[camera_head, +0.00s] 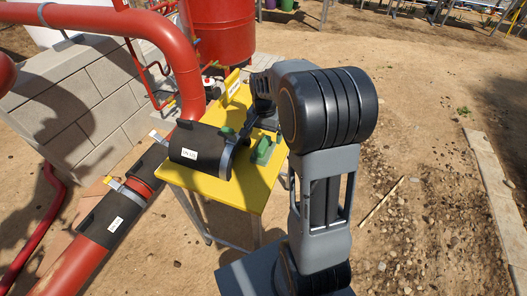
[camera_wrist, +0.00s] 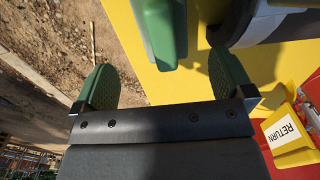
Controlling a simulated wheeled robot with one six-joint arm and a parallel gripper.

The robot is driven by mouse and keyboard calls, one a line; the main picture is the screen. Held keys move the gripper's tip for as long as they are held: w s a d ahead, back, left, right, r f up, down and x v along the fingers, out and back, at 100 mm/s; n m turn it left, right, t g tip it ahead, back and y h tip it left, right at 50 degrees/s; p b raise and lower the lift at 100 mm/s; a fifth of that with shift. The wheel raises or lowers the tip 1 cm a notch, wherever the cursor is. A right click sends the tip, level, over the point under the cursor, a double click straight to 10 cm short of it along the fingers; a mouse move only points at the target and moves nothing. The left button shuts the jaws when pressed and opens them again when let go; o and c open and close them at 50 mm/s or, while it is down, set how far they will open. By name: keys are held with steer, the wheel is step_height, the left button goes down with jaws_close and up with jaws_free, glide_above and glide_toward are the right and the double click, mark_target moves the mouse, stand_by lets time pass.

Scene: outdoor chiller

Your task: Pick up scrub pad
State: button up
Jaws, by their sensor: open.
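The green scrub pad (camera_wrist: 160,30) lies near the edge of the yellow table, at the top middle of the wrist view. In the head view it shows as a green block (camera_head: 262,154) right of a black cylinder. My gripper (camera_wrist: 164,80) is open, with a green fingertip on each side of the wrist view. The pad is beyond the fingertips, roughly in line with the gap, and appears apart from them. In the head view my gripper (camera_head: 246,135) is above the table by the cylinder's end. It partly overlaps the pad there, and contact is hard to judge.
The black labelled cylinder (camera_head: 200,150) lies on the yellow table (camera_head: 228,195), close to the pad and my gripper. A yellow RETURN tag (camera_wrist: 290,132) is at right in the wrist view. Red pipes (camera_head: 180,60) and a block wall (camera_head: 90,100) stand left. Bare ground (camera_head: 430,150) lies right.

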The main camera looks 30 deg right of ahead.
mark_target(263, 143)
steer(key=shift+w+f, duration=0.15)
steer(key=shift+f, duration=2)
steer(key=shift+w+f, duration=0.1)
steer(key=shift+f, duration=2)
steer(key=shift+c, duration=0.5)
steer(key=c, duration=0.9)
steer(key=shift+r, duration=0.2)
steer(key=shift+c, duration=0.2)
steer(key=shift+r, duration=0.2)
step_height(263, 143, up, 2)
steer(key=shift+r, duration=0.1)
steer(key=s+a+r, duration=0.1)
steer(key=r, duration=0.1)
steer(key=s+a+r, duration=0.1)
steer(key=r, duration=0.1)
steer(key=s+a+r, duration=0.1)
steer(key=r, duration=0.1)
steer(key=shift+s+a, duration=0.15)
steer(key=shift+a, duration=0.2)
steer(key=s+a+r, duration=0.4)
steer(key=s+a, duration=0.2)
steer(key=shift+a, duration=0.35)
steer(key=shift+s, duration=0.1)
